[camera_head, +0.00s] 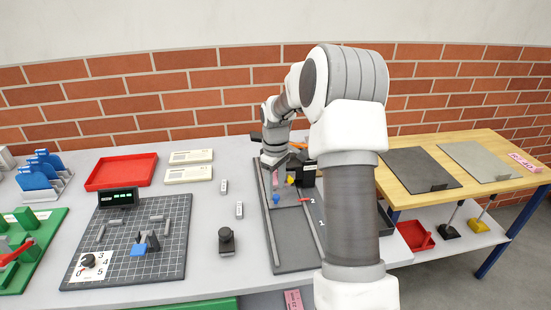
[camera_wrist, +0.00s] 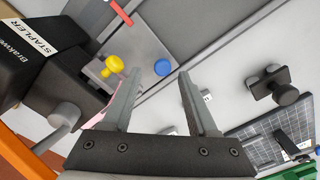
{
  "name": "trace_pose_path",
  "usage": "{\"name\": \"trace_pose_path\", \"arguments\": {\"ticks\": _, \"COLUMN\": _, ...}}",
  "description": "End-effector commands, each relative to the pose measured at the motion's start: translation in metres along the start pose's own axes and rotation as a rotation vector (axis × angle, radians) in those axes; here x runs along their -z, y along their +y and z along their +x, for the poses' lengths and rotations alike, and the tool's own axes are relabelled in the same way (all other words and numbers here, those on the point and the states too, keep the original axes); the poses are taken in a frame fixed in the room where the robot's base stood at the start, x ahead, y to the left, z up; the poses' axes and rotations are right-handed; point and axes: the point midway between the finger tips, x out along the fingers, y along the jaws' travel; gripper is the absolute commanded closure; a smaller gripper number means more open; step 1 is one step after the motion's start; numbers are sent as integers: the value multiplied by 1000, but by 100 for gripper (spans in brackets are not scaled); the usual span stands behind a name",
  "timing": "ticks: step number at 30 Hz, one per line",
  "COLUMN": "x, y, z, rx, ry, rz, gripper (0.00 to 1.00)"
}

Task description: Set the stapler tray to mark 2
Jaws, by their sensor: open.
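The stapler tray is a small grey plate (camera_wrist: 130,55) with a yellow knob (camera_wrist: 112,65) and a blue knob (camera_wrist: 162,67) on it. In the head view it sits on a dark rail board (camera_head: 293,256), with a red pointer (camera_head: 305,199) at its right near a printed 2 (camera_head: 312,200). The black stapler (camera_wrist: 40,62), labelled STAPLER, stands beside the plate. My gripper (camera_wrist: 161,78) is open and apparently empty, above the tray's near side, with the blue knob showing beyond the fingertips. In the head view my arm and wrist partly hide the stapler (camera_head: 303,168) and tray.
A gridded board (camera_head: 170,205) with a dial and small blocks, a red tray (camera_head: 121,172) and a dark knobbed block (camera_head: 227,241) lie to the left. A wooden table (camera_head: 465,195) with dark and light pads stands to the right.

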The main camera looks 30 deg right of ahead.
Motion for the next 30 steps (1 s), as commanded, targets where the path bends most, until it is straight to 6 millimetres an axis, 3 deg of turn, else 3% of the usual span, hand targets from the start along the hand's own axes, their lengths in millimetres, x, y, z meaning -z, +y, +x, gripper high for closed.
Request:
{"name": "trace_pose_path", "arguments": {"ticks": 15, "x": 1, "y": 1, "z": -124, "rx": -6, "ry": 4, "rz": 0, "gripper": 41}}
{"name": "trace_pose_path", "arguments": {"ticks": 21, "x": 1, "y": 1, "z": -149, "rx": -3, "ry": 3, "rz": 1, "gripper": 41}}
{"name": "trace_pose_path", "arguments": {"ticks": 30, "x": 0, "y": 0, "z": -156, "rx": -2, "ry": 2, "rz": 0, "gripper": 41}}
